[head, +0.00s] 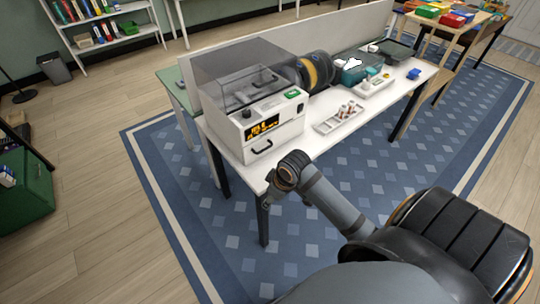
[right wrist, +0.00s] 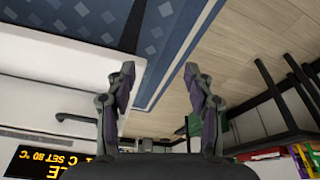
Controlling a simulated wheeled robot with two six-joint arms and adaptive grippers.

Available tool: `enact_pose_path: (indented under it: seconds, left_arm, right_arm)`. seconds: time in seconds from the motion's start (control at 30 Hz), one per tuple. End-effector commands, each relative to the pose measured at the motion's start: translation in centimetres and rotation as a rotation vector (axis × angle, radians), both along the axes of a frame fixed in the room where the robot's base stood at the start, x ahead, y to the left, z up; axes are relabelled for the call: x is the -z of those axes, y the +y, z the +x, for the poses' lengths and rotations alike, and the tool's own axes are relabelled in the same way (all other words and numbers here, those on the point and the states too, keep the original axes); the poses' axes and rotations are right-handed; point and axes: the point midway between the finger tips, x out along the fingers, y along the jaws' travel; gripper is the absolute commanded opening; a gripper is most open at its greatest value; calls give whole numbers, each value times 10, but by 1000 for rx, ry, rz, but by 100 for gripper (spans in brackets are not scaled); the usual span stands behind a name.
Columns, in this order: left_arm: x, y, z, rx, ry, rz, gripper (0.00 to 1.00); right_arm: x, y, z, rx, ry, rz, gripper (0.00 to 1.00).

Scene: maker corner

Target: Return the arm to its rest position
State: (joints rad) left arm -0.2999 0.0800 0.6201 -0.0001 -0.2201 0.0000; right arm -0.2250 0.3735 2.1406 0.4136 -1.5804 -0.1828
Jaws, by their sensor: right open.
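My right gripper (right wrist: 157,74) shows in the right wrist view with its two dark fingers apart and nothing between them. In the head view my right arm (head: 325,195) reaches from the lower right to the front edge of the white table (head: 325,148); its fingers cannot be made out there. The white machine with a clear grey lid (head: 232,72) stands on the table, left of and beyond the arm's end. Its lit display (right wrist: 40,162) shows at the lower left of the right wrist view. My left gripper is not in view.
A tray with small cylinders (head: 340,117), a white holder (head: 372,86), a black-and-orange spool (head: 316,72) and a teal box (head: 357,74) are on the table. A green crate (head: 25,190) stands at the left. The blue rug (head: 200,190) before the table is mostly clear.

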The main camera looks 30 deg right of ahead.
Motion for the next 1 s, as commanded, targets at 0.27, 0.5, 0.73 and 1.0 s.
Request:
enact_pose_path:
  seconds: [0.27, 0.5, 0.73, 1.0]
  left_arm:
    - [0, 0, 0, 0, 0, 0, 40]
    - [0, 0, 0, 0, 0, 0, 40]
    - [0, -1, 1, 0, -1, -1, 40]
    - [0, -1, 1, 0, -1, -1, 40]
  right_arm:
    - [5, -2, 1, 9, 3, 2, 53]
    - [148, -40, -10, 227, 51, -4, 53]
    - [316, -62, -123, 378, 115, -73, 53]
    - [401, -36, -274, 384, 175, -96, 53]
